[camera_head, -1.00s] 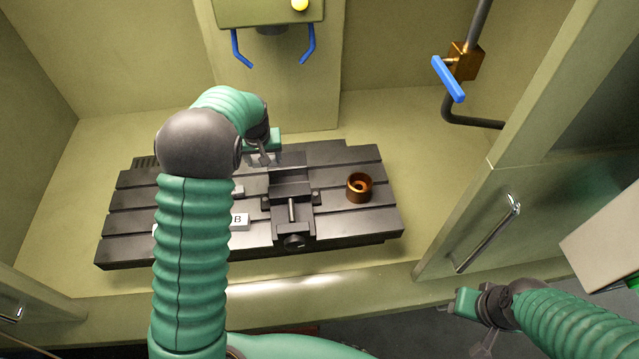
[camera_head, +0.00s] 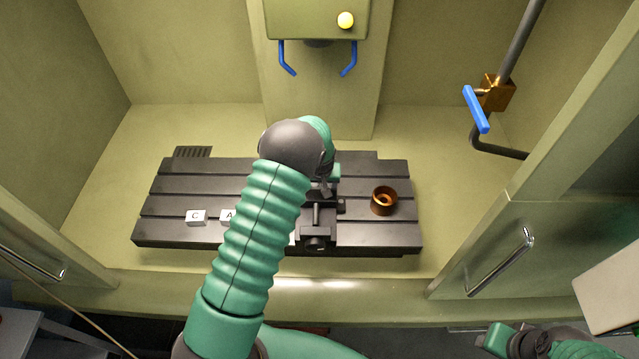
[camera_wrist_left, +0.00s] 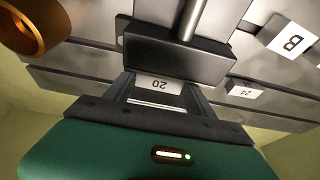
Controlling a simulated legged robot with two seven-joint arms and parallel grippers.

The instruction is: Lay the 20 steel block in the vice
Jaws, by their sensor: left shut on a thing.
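The 20 steel block (camera_wrist_left: 160,83) is a pale block with its label upside down in the left wrist view. My left gripper (camera_wrist_left: 162,92) is shut on it, one finger at each side. The dark vice (camera_wrist_left: 175,55) is right beside the block in that view. Whether block and vice touch is unclear. In the head view my left gripper (camera_head: 325,188) is at the back of the vice (camera_head: 316,232), and my arm hides the block. My right gripper (camera_head: 492,342) is at the bottom right edge, its fingers not clearly shown.
The vice stands on a slotted table (camera_head: 170,190). A brass ring (camera_head: 384,201) lies right of it. Label blocks C (camera_head: 196,217), A (camera_head: 227,215) and B (camera_wrist_left: 290,40) and the 24 block (camera_wrist_left: 243,90) are on the table. A machine head with blue handles (camera_head: 317,20) hangs behind.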

